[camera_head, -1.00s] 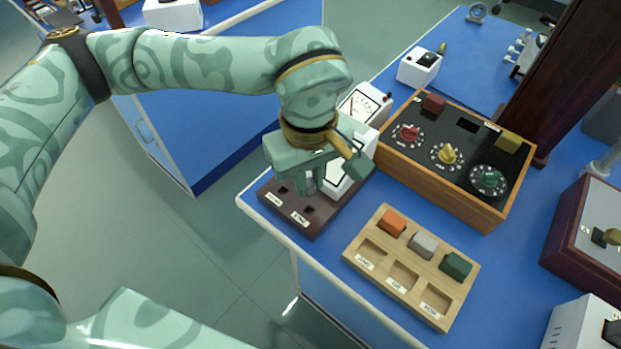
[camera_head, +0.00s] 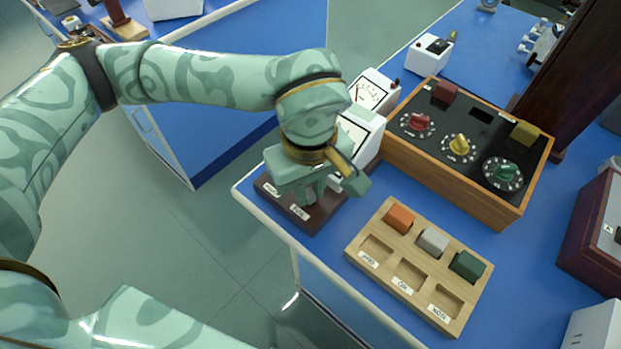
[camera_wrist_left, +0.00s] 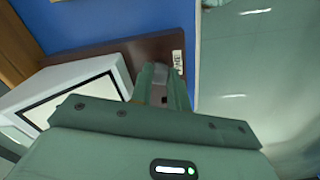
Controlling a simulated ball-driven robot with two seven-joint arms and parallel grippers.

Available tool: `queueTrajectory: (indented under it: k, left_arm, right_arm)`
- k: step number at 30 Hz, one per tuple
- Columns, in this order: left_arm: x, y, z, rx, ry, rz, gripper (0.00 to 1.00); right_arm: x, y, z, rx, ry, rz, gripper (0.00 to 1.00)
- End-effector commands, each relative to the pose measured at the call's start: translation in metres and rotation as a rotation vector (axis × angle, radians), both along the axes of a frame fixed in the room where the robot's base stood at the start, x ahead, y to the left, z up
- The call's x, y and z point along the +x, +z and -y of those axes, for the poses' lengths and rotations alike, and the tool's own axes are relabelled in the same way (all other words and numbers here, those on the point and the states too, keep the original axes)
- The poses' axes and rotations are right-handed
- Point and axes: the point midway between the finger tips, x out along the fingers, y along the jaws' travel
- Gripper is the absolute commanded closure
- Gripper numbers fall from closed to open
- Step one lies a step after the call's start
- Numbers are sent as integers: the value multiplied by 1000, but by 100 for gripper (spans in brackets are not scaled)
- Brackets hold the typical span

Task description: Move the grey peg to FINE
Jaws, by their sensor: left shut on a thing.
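The dark brown peg block (camera_head: 325,215) stands at the near left corner of the blue bench, with two white labels on its front edge. The nearer label (camera_head: 299,212) appears to read FINE. My left gripper (camera_head: 310,194) is low over the block, pointing down just behind that label, and is shut on the grey peg (camera_wrist_left: 158,92). My right gripper is not in view.
White meters (camera_head: 374,90) stand right behind my left gripper. A wooden control box (camera_head: 452,180) with three knobs is to the right. A wooden tray (camera_head: 357,246) with orange, grey and green blocks lies in front of it. The bench edge is close on the left.

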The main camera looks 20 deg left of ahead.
Motion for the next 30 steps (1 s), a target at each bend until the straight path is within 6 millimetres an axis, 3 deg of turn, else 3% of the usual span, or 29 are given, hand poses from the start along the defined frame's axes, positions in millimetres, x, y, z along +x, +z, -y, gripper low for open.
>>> queueTrajectory:
  k: [12, 13, 15, 16, 25, 30]
  left_arm:
    - [0, -6, 0, -1, 0, 1, 100]
    - [0, -6, 0, -1, 0, 1, 80]
    - [0, -6, 0, -1, 0, 1, 61]
    - [0, -6, 0, -1, 0, 1, 57]
    - [0, -4, 0, 0, 0, 1, 57]
    - [1, 22, 0, 0, 0, 8, 57]
  right_arm:
    - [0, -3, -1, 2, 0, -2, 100]
    - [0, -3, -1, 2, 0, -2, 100]
    - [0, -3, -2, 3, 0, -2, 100]
    - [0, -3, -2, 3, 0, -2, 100]
    - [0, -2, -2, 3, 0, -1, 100]
    - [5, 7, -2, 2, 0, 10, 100]
